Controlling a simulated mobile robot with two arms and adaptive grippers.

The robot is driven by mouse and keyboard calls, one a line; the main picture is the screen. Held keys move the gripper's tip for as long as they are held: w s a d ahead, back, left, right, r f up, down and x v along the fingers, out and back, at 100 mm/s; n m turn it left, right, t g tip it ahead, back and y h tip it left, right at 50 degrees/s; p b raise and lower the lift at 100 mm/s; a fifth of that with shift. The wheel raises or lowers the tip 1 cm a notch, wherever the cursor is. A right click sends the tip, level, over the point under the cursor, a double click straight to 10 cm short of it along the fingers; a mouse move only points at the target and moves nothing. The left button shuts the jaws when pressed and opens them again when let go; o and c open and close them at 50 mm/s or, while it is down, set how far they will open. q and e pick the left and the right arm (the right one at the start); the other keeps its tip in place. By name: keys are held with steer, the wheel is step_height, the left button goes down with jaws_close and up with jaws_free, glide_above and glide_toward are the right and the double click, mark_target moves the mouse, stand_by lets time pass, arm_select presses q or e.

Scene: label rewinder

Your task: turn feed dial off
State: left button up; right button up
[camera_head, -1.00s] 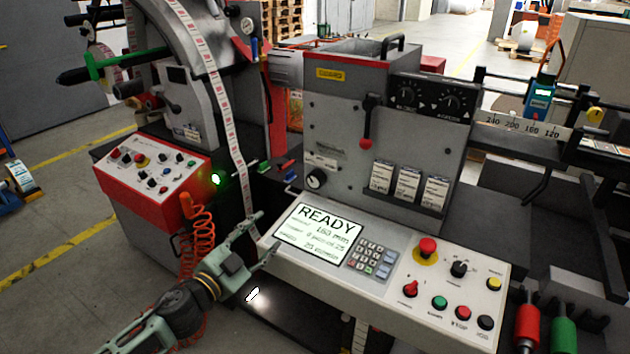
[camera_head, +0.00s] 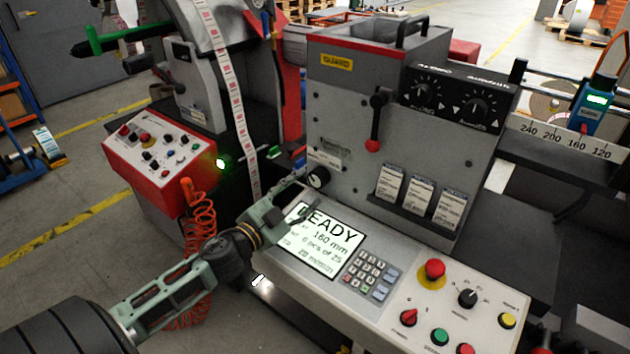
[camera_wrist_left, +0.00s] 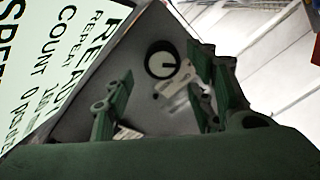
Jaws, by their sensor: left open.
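A small round black dial (camera_head: 317,177) sits low on the grey machine front, under a white label too small to read. I take it for the feed dial. It also shows in the left wrist view (camera_wrist_left: 162,64) as a dark ring with a paler face and a light pointer line. My left gripper (camera_head: 306,192) is open and empty, just in front of and below the dial, over the top left of the screen. In the left wrist view its fingers (camera_wrist_left: 160,72) stand apart, with the dial between and beyond them. Contact is not visible. My right gripper is out of view.
The READY screen (camera_head: 325,240) lies below the gripper, on a sloped panel with a keypad (camera_head: 371,273) and a red emergency button (camera_head: 433,270). A black lever with a red knob (camera_head: 373,145) hangs upper right. A red-sided control box (camera_head: 160,160) and orange coiled cord (camera_head: 198,225) are left.

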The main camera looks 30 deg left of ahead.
mark_target(316, 184)
arm_select(q)
steer(key=w, duration=0.3)
steer(key=shift+d, duration=0.1)
steer(key=shift+w+d+f+p, duration=0.1)
steer(key=shift+w+p, duration=0.3)
steer(key=shift+w, duration=0.5)
steer(key=c, duration=1.1)
steer(key=shift+o, duration=0.2)
steer(key=shift+f, duration=0.1)
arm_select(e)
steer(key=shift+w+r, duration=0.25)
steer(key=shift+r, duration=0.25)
